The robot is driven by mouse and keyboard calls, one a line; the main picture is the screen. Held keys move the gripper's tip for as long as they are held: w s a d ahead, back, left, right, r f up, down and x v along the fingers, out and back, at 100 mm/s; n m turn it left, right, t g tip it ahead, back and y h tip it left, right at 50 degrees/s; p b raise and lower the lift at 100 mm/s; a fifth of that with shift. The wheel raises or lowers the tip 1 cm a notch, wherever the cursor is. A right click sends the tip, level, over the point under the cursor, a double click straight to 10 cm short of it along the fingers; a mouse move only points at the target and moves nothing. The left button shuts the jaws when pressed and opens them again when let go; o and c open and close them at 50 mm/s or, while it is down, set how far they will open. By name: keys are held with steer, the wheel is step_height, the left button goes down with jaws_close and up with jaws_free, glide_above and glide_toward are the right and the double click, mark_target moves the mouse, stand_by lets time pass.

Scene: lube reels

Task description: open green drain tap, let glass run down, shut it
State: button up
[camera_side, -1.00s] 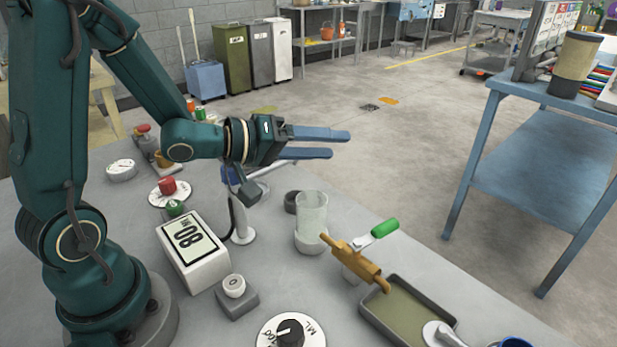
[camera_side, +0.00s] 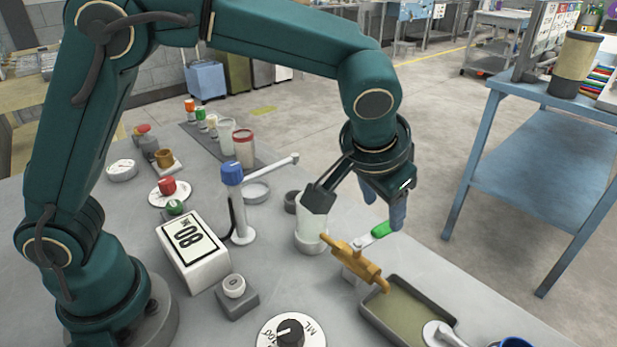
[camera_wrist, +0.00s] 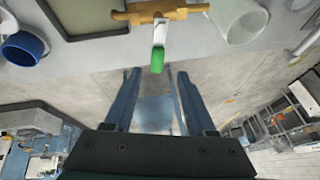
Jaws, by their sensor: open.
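The brass drain tap (camera_side: 356,259) with its green-handled lever (camera_side: 381,230) stands at the foot of the glass (camera_side: 311,222), its spout over a grey tray (camera_side: 408,313) of greenish liquid. I cannot tell the level in the glass, which is partly hidden behind my wrist in the side view. My gripper (camera_side: 398,212) points down beside the green handle, its blue fingers overlapping the handle's far end. In the wrist view the green handle (camera_wrist: 157,60) lies ahead of and between the two parted fingers (camera_wrist: 150,80), with the brass tap (camera_wrist: 160,14) beyond. The gripper is open and holds nothing.
A blue-capped dispenser post (camera_side: 237,205) stands left of the glass. A blue cup (camera_side: 515,342) is at the bottom right.

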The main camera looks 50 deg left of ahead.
mark_target(383, 227)
steer(key=shift+s+d+f, duration=0.2)
steer(key=shift+s+f, duration=0.05)
steer(key=shift+x, duration=2.2)
jaws_close()
